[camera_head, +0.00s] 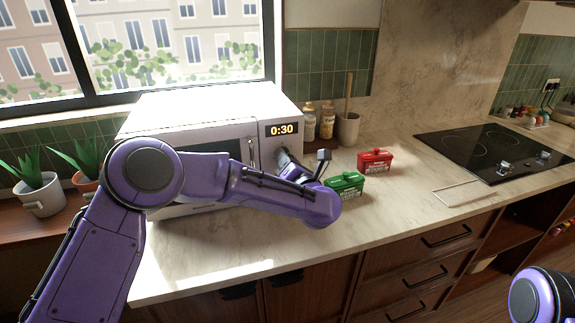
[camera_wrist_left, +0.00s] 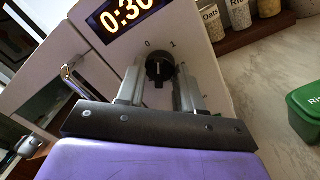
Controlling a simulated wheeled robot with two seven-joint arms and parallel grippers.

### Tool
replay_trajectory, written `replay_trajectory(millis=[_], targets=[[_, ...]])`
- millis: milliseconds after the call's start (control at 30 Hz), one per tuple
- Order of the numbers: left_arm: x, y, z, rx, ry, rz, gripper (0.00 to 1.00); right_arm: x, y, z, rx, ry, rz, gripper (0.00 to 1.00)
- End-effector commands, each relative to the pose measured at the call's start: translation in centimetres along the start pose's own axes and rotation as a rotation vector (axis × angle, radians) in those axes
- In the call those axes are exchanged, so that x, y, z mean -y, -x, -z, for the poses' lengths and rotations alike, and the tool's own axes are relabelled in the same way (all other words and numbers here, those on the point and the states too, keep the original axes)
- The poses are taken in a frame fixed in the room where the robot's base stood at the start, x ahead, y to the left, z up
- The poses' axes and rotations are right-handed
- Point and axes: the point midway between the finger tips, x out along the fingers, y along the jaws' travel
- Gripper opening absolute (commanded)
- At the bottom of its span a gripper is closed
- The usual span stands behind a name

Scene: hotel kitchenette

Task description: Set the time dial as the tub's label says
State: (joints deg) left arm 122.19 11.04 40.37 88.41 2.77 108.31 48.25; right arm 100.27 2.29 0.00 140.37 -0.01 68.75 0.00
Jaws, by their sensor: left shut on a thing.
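The white microwave (camera_head: 205,110) stands under the window with its door shut, and its display (camera_head: 282,130) reads 0:30. The black time dial (camera_wrist_left: 160,70) is below the display, with a 0 and a 1 marked above it. My left gripper (camera_wrist_left: 159,88) is shut on the dial, one finger on each side. In the head view my left forearm covers most of the gripper and the lower panel. A green tub (camera_head: 345,186) and a red tub (camera_head: 375,161) stand right of the microwave. Their labels are too small to read; the green tub (camera_wrist_left: 307,110) shows only "Ri" in the wrist view.
A black cooktop (camera_head: 490,152) is at the right. Potted plants (camera_head: 40,195) stand at the left.

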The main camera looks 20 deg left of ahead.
Motion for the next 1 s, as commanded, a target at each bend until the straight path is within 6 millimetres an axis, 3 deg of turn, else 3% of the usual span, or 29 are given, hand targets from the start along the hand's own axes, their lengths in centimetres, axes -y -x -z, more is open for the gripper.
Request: replay_trajectory(millis=[400,1000], targets=[[-0.03,-0.02,0.20,0.028,-0.397,-0.007,0.06,0.09,-1.04,-0.43,0.000,0.000,0.000,0.00],[-0.22,-0.04,0.15,0.064,-0.893,-0.014,0.06,0.05,-0.57,-0.24,0.000,0.000,0.000,0.00]])
